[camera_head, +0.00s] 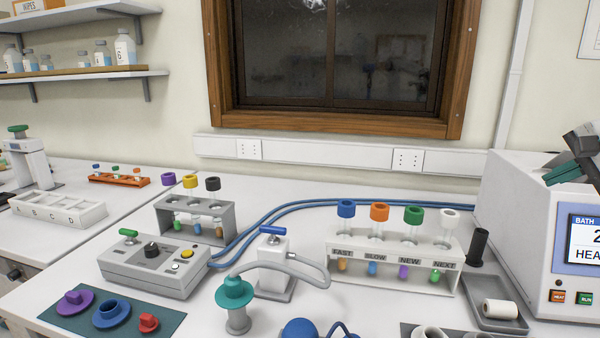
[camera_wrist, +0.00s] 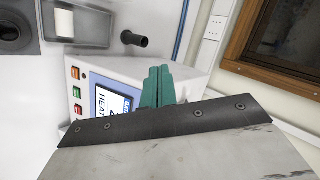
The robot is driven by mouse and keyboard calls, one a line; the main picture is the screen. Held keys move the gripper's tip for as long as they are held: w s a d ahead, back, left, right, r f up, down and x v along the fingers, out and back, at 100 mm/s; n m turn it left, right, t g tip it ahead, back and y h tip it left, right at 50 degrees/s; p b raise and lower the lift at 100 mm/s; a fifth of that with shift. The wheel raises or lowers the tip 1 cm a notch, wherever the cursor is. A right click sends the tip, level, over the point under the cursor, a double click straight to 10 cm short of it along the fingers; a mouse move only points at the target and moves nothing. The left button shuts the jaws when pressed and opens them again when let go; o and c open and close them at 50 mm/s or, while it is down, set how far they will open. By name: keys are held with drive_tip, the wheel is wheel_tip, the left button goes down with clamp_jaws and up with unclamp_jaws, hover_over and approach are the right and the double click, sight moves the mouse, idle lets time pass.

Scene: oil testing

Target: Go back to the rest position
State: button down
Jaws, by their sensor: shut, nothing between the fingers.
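My gripper (camera_head: 562,174) shows at the right edge of the head view, in front of and above the white bath machine (camera_head: 511,210). Its green fingers are closed together and hold nothing. In the wrist view the gripper (camera_wrist: 160,72) points towards the bath machine (camera_wrist: 182,75), whose screen (camera_wrist: 112,103) is partly covered by the fingers and the dark wrist plate. I cannot tell how far the fingertips are from the machine. Most of my arm is out of the head view.
A white rack (camera_head: 392,263) with several capped tubes stands left of the machine. A grey tray (camera_head: 487,318) with a white roll and a black cylinder (camera_head: 478,247) are between them. A control box (camera_head: 150,271) and a grey tube rack (camera_head: 222,236) stand further left. Wall and window are behind.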

drive_tip(key=d+r+m+t+h, duration=0.1)
drive_tip(key=d+r+m+h, duration=0.15)
drive_tip(key=d, duration=0.65)
drive_tip(key=d+r+m+t+h, duration=0.15)
drive_tip(key=d+m, duration=0.25)
drive_tip(key=d, duration=0.5)
drive_tip(key=shift+a+x, duration=0.2)
drive_tip(key=shift+x, duration=3.9)
drive_tip(key=shift+f, duration=0.15)
drive_tip(key=shift+w+d, duration=0.25)
drive_tip(key=shift+w, duration=0.7)
drive_tip(key=shift+w+d, duration=0.25)
drive_tip(key=shift+w, duration=0.7)
drive_tip(key=shift+w+d, duration=0.25)
drive_tip(key=shift+w, duration=0.7)
drive_tip(key=shift+w+d, duration=0.15)
drive_tip(key=shift+w, duration=0.55)
drive_tip(key=shift+w+d, duration=0.15)
drive_tip(key=shift+w, duration=0.55)
wheel_tip(320, 180, up, 9)
